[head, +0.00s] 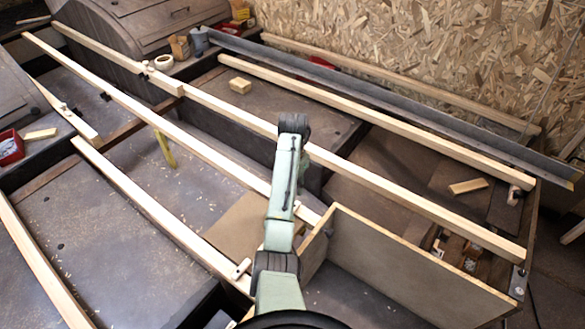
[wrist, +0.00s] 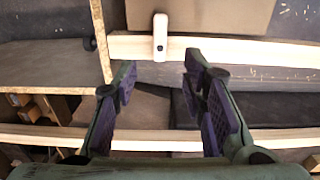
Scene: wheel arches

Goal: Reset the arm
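My arm (head: 284,190) reaches up the middle of the head view, over the wooden frame; its gripper end is not clearly seen there. In the wrist view my gripper (wrist: 160,85) has its two purple-padded fingers spread apart, with nothing between the pads. Beyond the fingertips lies a pale wooden beam (wrist: 250,50) with a small white fitting (wrist: 160,37) on it. The fingers look apart from the beam. A second beam (wrist: 40,137) crosses beneath the gripper.
Long wooden beams (head: 420,200) span the van floor around my arm. An upright panel (head: 400,265) stands close on the right. Dark wheel arches (head: 140,20) rise at the upper left. A metal rail (head: 390,100) and a chipboard wall (head: 400,45) lie behind.

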